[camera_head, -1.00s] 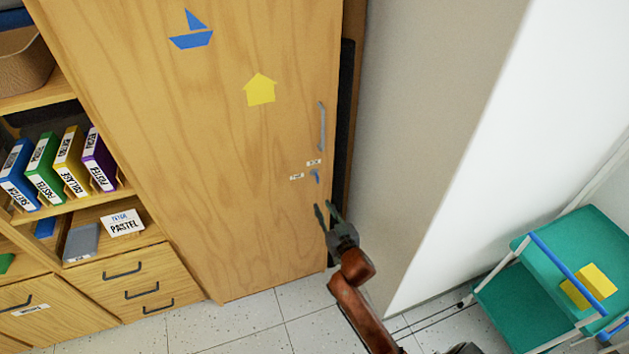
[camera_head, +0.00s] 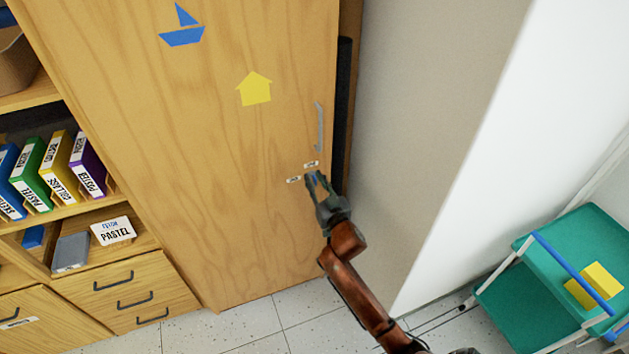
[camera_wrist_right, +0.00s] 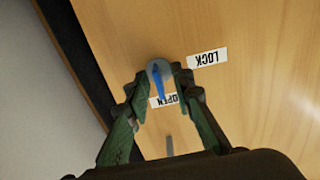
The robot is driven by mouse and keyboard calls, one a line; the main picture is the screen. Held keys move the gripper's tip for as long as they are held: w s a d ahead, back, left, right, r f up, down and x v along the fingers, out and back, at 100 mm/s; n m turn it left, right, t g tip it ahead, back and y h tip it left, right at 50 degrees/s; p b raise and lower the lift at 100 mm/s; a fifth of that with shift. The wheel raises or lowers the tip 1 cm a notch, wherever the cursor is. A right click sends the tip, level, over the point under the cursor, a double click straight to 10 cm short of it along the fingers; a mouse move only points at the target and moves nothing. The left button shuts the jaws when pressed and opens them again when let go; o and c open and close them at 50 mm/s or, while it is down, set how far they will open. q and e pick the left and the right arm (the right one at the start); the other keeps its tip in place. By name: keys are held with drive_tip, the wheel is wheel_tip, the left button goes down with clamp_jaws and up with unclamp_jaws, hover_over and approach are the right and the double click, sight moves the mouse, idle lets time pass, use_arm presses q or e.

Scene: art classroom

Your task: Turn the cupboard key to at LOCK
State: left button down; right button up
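The tall wooden cupboard door (camera_head: 215,190) carries a blue key (camera_head: 315,178) at its right side, below the handle. In the right wrist view the blue key (camera_wrist_right: 158,82) sits in a round grey lock, its grip pointing toward the OPEN label (camera_wrist_right: 166,100), which is partly hidden. The LOCK label (camera_wrist_right: 208,58) is to its right there. My right gripper (camera_head: 315,180) is at the lock, and its open fingers (camera_wrist_right: 160,82) stand on either side of the key. A gap seems to remain at the key; contact is unclear. My left gripper is out of view.
The grey door handle (camera_head: 319,127) is just above the lock. A wall (camera_head: 430,130) stands close to the right of the cupboard. Shelves with coloured binders (camera_head: 60,170) are at left, a green trolley (camera_head: 565,250) at right. The floor (camera_head: 250,325) below is clear.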

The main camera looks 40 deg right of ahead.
drive_tip(key=shift+c, duration=0.4)
clamp_jaws()
